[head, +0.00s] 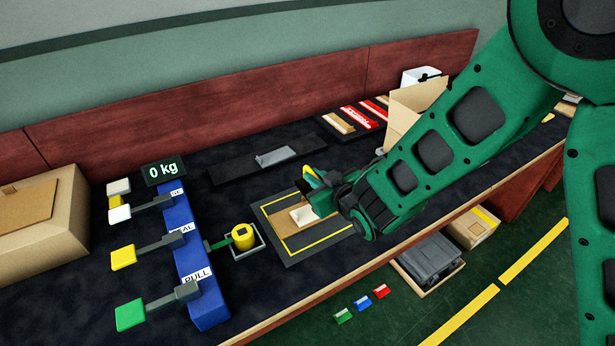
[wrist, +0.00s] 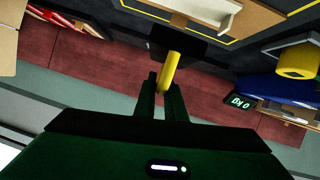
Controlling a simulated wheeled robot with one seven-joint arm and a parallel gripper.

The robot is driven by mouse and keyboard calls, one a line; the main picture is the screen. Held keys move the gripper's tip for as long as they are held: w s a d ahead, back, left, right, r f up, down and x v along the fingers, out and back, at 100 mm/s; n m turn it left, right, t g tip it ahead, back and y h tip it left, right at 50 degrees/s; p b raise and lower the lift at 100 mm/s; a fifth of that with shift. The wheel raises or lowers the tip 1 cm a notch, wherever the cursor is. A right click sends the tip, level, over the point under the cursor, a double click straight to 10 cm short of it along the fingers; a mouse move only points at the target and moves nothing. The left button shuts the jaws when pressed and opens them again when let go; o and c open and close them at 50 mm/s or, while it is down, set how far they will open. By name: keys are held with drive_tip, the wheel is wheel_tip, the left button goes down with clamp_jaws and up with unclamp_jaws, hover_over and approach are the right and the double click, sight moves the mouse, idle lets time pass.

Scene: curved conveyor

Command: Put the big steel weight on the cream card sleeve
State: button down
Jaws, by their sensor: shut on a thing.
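My gripper (head: 326,186) is shut on the yellow handle (wrist: 169,72) of a thing with a dark, flat block (wrist: 178,42) at its far end. This may be the big steel weight; its surface is too dark to be sure. It hangs above the yellow-outlined dark mat (head: 289,252), near the mat's back right. On the mat lies a brown board with a cream folded piece (head: 302,216), likely the cream card sleeve, partly hidden by my gripper. The cream piece also shows in the wrist view (wrist: 217,14), beyond the held block. The two look apart.
Left of the mat, a yellow cylinder (head: 243,237) stands in a small tray. A blue lever box (head: 197,260) and a 0 kg display (head: 163,171) are further left. A grey piece (head: 275,157) lies on a black slab behind. An open carton (head: 408,108) stands back right.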

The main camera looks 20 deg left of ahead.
drive_tip(key=shift+w+f, duration=0.15)
drive_tip(key=shift+f, duration=1.85)
drive_tip(key=shift+f, duration=0.35)
drive_tip(key=c, duration=1.8)
unclamp_jaws()
drive_tip(key=shift+f, duration=0.1)
